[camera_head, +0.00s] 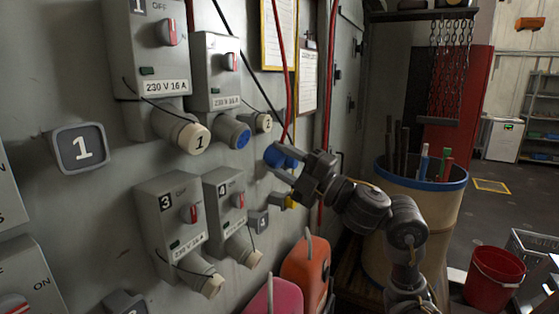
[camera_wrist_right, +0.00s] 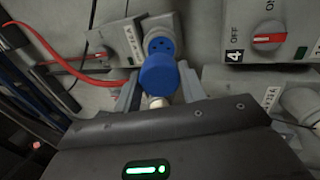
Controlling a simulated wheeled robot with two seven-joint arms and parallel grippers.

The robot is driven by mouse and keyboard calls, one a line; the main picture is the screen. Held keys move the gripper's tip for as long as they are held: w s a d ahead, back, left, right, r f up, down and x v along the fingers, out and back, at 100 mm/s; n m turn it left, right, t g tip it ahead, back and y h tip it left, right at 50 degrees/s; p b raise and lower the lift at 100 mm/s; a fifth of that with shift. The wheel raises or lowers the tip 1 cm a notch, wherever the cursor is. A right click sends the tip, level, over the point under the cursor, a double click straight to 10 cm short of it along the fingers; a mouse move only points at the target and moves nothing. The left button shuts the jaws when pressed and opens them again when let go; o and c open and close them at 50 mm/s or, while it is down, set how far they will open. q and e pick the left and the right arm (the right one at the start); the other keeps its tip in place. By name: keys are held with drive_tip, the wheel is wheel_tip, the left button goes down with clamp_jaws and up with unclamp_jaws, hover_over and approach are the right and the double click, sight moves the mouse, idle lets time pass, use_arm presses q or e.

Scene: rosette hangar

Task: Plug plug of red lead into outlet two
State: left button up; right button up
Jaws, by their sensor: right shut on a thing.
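Outlet two, a blue round socket (camera_head: 236,135), sits under the upper right grey switch box (camera_head: 214,72). In the wrist view its face with dark holes (camera_wrist_right: 163,43) is uncovered. My right gripper (camera_head: 283,163) is shut on a blue plug (camera_head: 274,155), which is also between the fingers in the wrist view (camera_wrist_right: 160,76). In the head view the plug is to the right of the outlet and apart from it. The red lead (camera_head: 279,60) hangs down towards the gripper; its join with the plug is hidden. My left gripper is not in view.
A cream cap marked 1 (camera_head: 186,134) covers outlet one. A small round cap (camera_head: 262,122) is beside outlet two. Switch boxes 3 (camera_head: 166,215) and 4 (camera_head: 225,200) are below. A barrel (camera_head: 436,205) and red bucket (camera_head: 493,280) stand to the right.

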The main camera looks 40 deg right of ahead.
sight(243, 140)
drive_tip(key=p+x, duration=0.1)
drive_tip(key=x, duration=0.1)
drive_tip(key=shift+w+r, duration=0.15)
drive_tip(key=shift+w, duration=0.2)
drive_tip(key=x, duration=0.2)
drive_tip(key=shift+w+a, duration=0.25)
drive_tip(key=shift+w, duration=0.15)
drive_tip(key=shift+a, duration=0.1)
idle(0.6)
idle(0.6)
drive_tip(key=shift+w+a+r, duration=0.1)
drive_tip(key=shift+w+r, duration=0.15)
drive_tip(key=shift+w, duration=0.2)
drive_tip(key=o, duration=1.4)
drive_tip(key=shift+f, duration=0.1)
